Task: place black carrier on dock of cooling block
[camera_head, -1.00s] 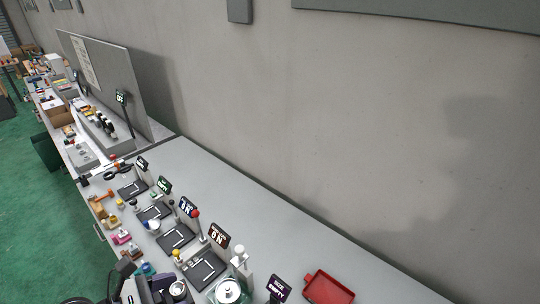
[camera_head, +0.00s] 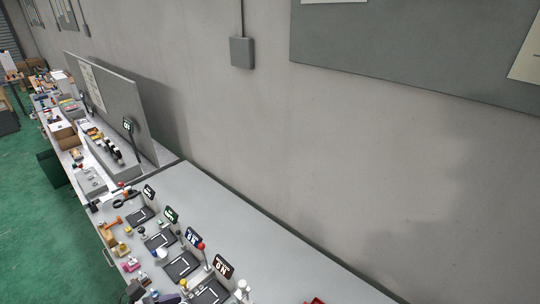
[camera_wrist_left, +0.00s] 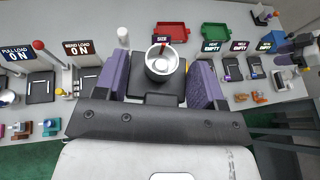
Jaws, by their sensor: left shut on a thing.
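The black carrier (camera_wrist_left: 155,87) shows in the left wrist view as a dark flat piece between the purple fingers of my left gripper (camera_wrist_left: 161,66), which is shut on it. A round metal cup (camera_wrist_left: 162,70) appears on or just over the carrier; I cannot tell which.
Several dark pads with small signs stand along the bench, such as one pad (camera_head: 182,265). A red tray (camera_wrist_left: 171,29) and a green tray (camera_wrist_left: 215,31) lie beyond the gripper. The bench top (camera_head: 240,225) towards the wall is clear.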

